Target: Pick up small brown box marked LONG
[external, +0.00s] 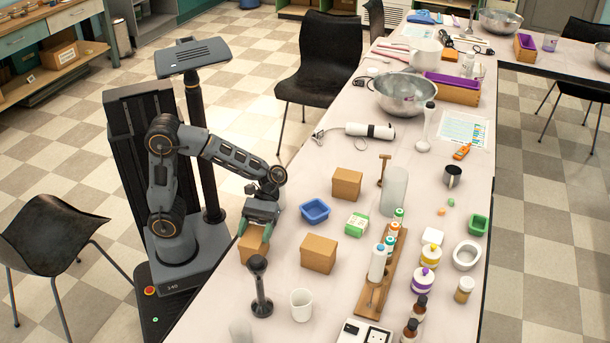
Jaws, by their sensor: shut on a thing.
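A small brown box (252,246) is at the left edge of the white table, below my gripper (256,230). My gripper points down with its green fingers on either side of this box's top, shut on it. I cannot tell whether the box touches the table. A second brown box (318,254) stands just to the right. A third brown box (347,184) stands farther back. No marking can be read on any of the boxes, so I cannot tell which one says LONG.
A dark stand (260,287) and a white cup (301,305) are in front. A wooden rack (385,280) with bottles is farther right. A black chair (319,62) is behind.

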